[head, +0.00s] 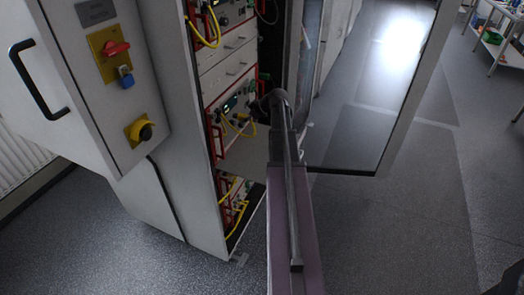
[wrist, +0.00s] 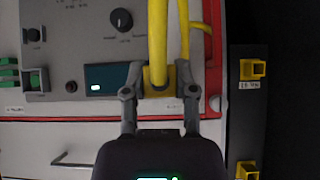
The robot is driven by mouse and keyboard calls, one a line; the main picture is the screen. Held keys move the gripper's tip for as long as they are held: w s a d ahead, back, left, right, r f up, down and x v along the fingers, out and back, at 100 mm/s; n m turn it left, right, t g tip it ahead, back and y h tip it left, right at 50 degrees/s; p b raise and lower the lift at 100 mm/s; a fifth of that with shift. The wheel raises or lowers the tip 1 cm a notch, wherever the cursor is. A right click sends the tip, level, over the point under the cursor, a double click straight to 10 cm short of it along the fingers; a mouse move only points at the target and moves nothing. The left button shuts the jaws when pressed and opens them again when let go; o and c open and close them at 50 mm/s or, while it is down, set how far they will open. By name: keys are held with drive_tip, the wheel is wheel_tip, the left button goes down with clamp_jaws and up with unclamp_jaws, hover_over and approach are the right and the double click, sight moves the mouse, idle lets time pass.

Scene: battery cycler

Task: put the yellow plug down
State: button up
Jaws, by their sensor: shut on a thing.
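My gripper (wrist: 159,74) is shut on the yellow plug (wrist: 158,82) in the wrist view, one finger on each side of it. A thick yellow cable (wrist: 157,35) runs up from the plug, out of the picture. The plug shows in front of the lower edge of a grey instrument panel (wrist: 75,60), beside its dark display. I cannot tell whether it touches the panel. In the head view my arm reaches into the open cabinet, and the plug in my gripper cannot be made out there.
A dark strip (wrist: 238,120) at the right of the wrist view carries yellow sockets (wrist: 252,69). A red rack handle (wrist: 212,60) stands close right of the plug. In the head view, the cabinet's glass door (head: 370,90) hangs open at right, and more yellow cables (head: 238,210) hang lower in the rack.

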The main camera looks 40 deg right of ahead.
drive_tip(key=s+a+f+b, duration=0.5)
drive_tip(key=f+b, duration=0.5)
drive_tip(key=s+a+f+b, duration=0.6)
drive_tip(key=f+b, duration=0.4)
drive_tip(key=shift+f+b, duration=0.3)
drive_tip(key=shift+w+d, duration=0.15)
drive_tip(key=b, duration=0.1)
hover_over(242, 165)
drive_tip(key=s, duration=0.3)
drive_tip(key=shift+f, duration=0.7)
drive_tip(key=shift+w, duration=0.1)
drive_tip(key=shift+w+d, duration=0.3)
drive_tip(key=shift+w, duration=0.15)
wheel_tip(242, 165, down, 4)
drive_tip(key=b, duration=0.4)
drive_tip(key=shift+r, duration=0.15)
drive_tip(key=shift+f+b, duration=0.55)
drive_tip(key=shift+b, duration=0.05)
